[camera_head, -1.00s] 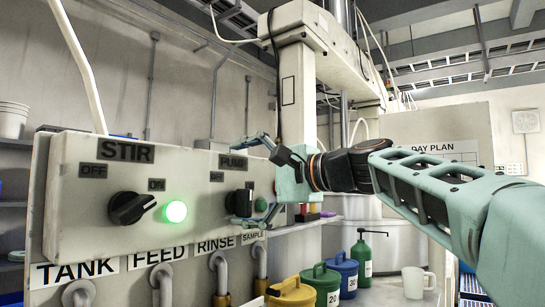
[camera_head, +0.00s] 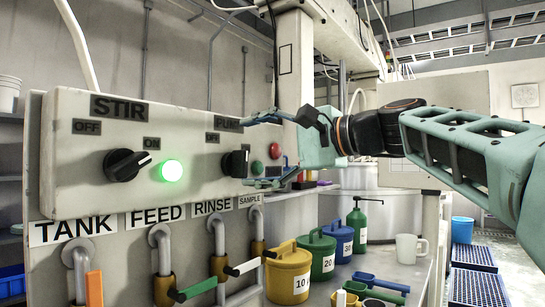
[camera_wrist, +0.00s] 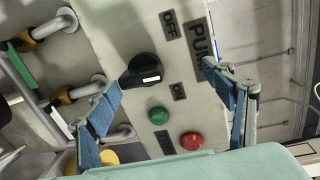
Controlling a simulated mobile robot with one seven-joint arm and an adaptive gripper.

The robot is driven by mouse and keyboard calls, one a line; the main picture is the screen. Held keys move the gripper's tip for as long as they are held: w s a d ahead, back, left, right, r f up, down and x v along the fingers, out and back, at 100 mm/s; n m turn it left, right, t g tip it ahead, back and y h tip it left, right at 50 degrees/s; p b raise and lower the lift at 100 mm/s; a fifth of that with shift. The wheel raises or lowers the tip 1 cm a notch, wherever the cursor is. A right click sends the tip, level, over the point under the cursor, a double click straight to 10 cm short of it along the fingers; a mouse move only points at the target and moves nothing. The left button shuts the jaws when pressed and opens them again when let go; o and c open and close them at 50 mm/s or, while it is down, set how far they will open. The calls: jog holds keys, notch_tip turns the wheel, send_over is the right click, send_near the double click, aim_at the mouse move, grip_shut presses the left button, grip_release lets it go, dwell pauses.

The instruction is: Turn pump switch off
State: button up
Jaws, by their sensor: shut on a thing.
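The pump switch is a black rotary knob (camera_head: 235,163) on the grey panel (camera_head: 70,195). It also shows in the wrist view (camera_wrist: 142,70), where its white mark points towards the ON side, away from OFF. The PUMP label (camera_wrist: 201,48) is partly covered by a finger. My gripper (camera_head: 248,153) is beside the knob with its blue fingers spread. In the wrist view my gripper (camera_wrist: 165,100) has its fingers well apart, nothing visible held between them, and the knob beyond the tips. The pump's green lamp (camera_wrist: 158,116) looks unlit. A red button (camera_wrist: 192,141) is beside it.
The STIR knob (camera_head: 127,165) and its lit green lamp (camera_head: 171,170) are left on the same panel. Pipes with valve handles (camera_head: 198,288) stick out below. Yellow (camera_head: 288,275), green and blue canisters, a green bottle (camera_head: 363,222) and a white mug (camera_head: 407,248) stand on the bench.

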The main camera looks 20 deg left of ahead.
jog(key=s+r+b+v, duration=0.1)
jog(key=v, duration=0.8)
jog(key=shift+a+b, duration=0.25)
jog(key=shift+b, duration=0.1)
dwell(0.7)
